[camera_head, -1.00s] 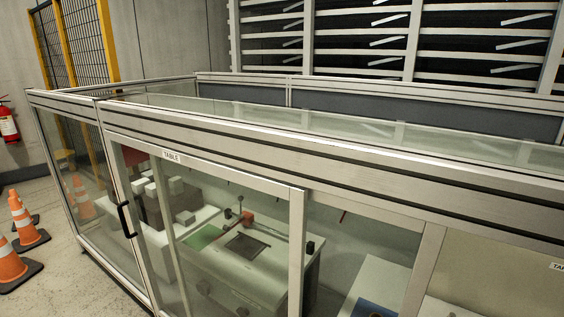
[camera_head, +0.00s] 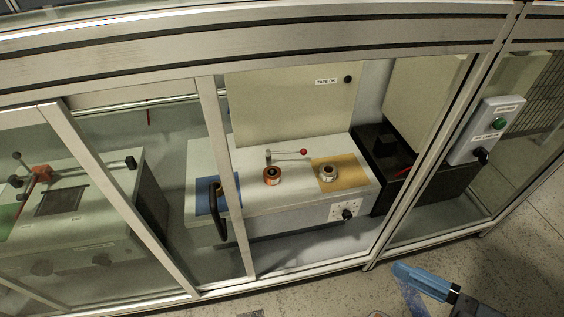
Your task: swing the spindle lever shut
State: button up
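A lever with a red ball tip (camera_head: 303,152) lies level on top of a white bench machine (camera_head: 250,172) inside the glazed enclosure; I cannot tell for certain that it is the spindle lever. A copper-coloured ring part (camera_head: 271,176) stands in front of it. My gripper (camera_head: 415,287), with blue fingers, is at the bottom right, outside the enclosure, well apart from the lever. Its finger gap is not clear from this angle.
The enclosure's glass front, with metal posts (camera_head: 225,180) and top rail (camera_head: 300,45), stands between me and the machine. A black door handle (camera_head: 217,207) is on the frame. A green-button control box (camera_head: 487,130) hangs at right. Bare floor (camera_head: 520,240) lies at lower right.

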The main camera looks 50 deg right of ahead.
aim_at(303, 152)
jog(key=i+j, duration=0.45)
jog(key=j, duration=0.15)
jog(key=z, duration=1.65)
